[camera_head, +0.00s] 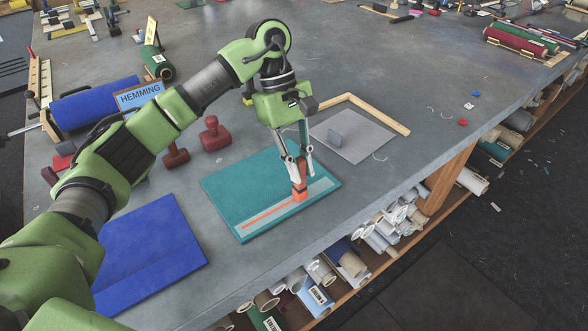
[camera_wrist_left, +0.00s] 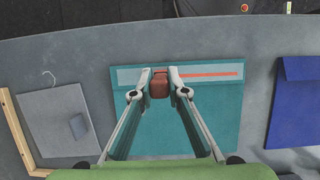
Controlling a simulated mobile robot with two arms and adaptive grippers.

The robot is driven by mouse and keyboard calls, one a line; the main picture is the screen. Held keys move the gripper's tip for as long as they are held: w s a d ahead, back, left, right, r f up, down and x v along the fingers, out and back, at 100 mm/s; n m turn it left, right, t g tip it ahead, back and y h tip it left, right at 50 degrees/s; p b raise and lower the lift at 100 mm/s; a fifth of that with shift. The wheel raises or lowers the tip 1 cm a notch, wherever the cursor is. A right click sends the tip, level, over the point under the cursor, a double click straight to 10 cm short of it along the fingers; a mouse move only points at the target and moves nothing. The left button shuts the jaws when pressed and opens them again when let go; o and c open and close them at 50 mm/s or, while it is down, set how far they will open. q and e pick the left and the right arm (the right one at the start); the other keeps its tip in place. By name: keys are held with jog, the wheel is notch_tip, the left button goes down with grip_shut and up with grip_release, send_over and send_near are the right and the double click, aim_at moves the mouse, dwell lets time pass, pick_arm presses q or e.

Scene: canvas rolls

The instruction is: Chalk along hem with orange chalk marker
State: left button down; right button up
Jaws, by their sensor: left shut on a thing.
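My left gripper (camera_head: 299,166) is shut on the orange chalk marker (camera_head: 299,190) and holds it upright, its lower end at the pale hem strip (camera_head: 322,187). The strip runs along the near edge of the teal canvas (camera_head: 238,189), which lies flat on the table. An orange line (camera_head: 265,215) runs on the strip from near its left end to the marker. The strip right of the marker is bare. In the left wrist view the marker (camera_wrist_left: 159,86) sits between the fingertips, with the line (camera_wrist_left: 212,74) to its right. My right gripper is out of view.
Red stamps (camera_head: 214,134), a HEMMING sign (camera_head: 139,95) and a blue roll (camera_head: 90,103) stand behind. The table edge (camera_head: 290,250) is close in front.

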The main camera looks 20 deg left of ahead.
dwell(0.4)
pick_arm(q)
jog(key=shift+w+d, duration=0.95)
jog(key=shift+w, duration=0.25)
jog(key=shift+w+d, duration=0.9)
jog(key=shift+w, duration=0.3)
jog(key=shift+w+d, duration=0.9)
jog(key=shift+w, duration=0.25)
